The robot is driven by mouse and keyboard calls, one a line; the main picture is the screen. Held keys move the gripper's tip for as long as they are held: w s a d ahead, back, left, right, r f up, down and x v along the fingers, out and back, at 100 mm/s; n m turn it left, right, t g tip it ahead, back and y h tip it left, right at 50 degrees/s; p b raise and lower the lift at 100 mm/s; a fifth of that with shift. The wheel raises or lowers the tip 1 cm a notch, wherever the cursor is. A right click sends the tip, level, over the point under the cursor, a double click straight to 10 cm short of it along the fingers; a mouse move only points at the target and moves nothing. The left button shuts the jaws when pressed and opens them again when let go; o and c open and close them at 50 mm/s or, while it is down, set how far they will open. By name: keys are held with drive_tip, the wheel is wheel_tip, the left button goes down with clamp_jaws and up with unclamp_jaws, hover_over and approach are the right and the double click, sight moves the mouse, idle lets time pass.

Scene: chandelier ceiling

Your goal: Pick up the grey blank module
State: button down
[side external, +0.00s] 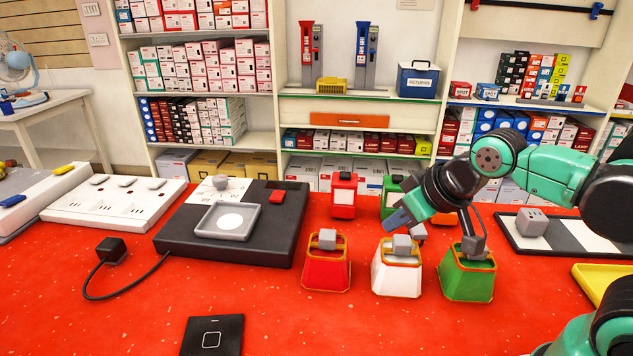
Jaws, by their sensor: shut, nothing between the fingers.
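Plain grey blocks sit at the tops of three open holders: one in the red holder (326,275), one in the white holder (397,280) and one in the green holder (467,281). The grey block (402,244) in the white holder shows plain faces. Another grey block (531,222), with dark marks on it, stands on a striped board at the right. I cannot tell for sure which is the grey blank module. My gripper (469,230) is shut and empty over the green holder, partly hiding the grey block there; whether it touches that block is unclear.
A black console (182,236) with a grey tray (226,222) stands left of the holders. Red and green boxes (343,196) stand behind them. A yellow tray (606,284) lies at the right. The red tabletop in front is mostly clear, apart from a black pad (212,337).

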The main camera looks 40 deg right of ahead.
drive_tip(key=shift+c, duration=2)
unclamp_jaws()
drive_tip(key=m+g, duration=0.7)
drive_tip(key=m, duration=0.1)
hover_over(418, 228)
wheel_tip(418, 228, down, 7)
drive_tip(key=shift+f, duration=0.2)
drive_tip(key=shift+d+f, duration=0.1)
drive_tip(key=shift+f, duration=2.85)
